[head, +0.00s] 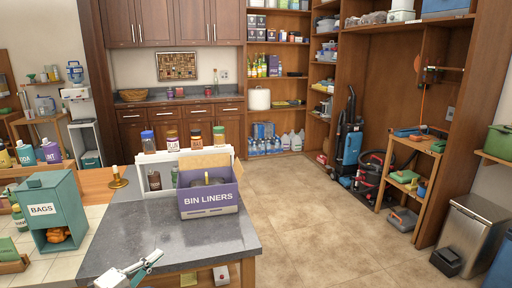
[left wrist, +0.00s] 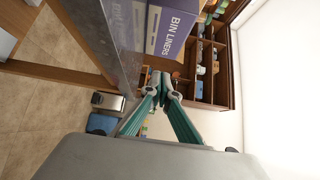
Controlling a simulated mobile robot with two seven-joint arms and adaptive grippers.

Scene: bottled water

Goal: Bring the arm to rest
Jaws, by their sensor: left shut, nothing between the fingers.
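My left gripper (head: 152,258) shows at the bottom of the head view, low in front of the grey counter's near edge. It is shut and empty. In the left wrist view its two teal fingers (left wrist: 160,78) come together at their tips, with nothing between them. The purple "BIN LINERS" box (head: 210,198) stands on the grey counter (head: 150,232), beyond the gripper and apart from it. The box also shows, turned on its side, at the top of the left wrist view (left wrist: 174,28). My right gripper is in neither view.
A green "BAGS" dispenser (head: 50,212) stands left of the counter. A white rack (head: 155,160) with several jars is behind the box. The tiled floor (head: 310,215) to the right is clear. A steel bin (head: 467,232) stands at the far right.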

